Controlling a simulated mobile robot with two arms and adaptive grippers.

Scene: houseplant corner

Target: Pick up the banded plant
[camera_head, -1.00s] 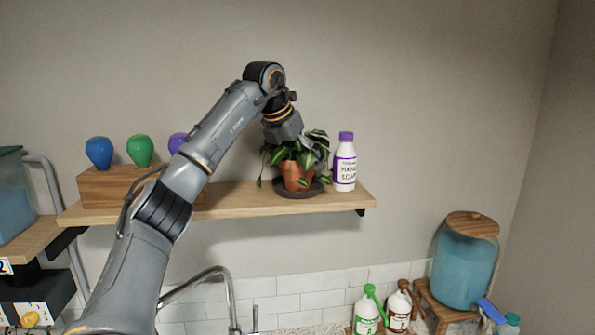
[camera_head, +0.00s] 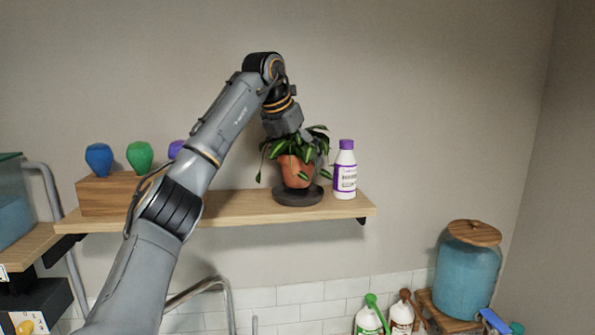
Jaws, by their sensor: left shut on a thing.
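The potted plant (camera_head: 296,172) has an orange-brown terracotta pot and green, light-streaked leaves; I cannot make out a band on the pot. It is over a dark round saucer (camera_head: 298,198) on the wooden wall shelf, with the pot's base a little above the saucer. My left gripper (camera_head: 303,146) comes down from above and is shut on the plant. Its fingertips are partly hidden by leaves. My right gripper is not in view.
A white bottle with a purple cap (camera_head: 345,170) stands close to the right of the plant on the shelf (camera_head: 240,206). A wooden block (camera_head: 105,195) with blue, green and purple bulbs is at the left. The wall above is clear.

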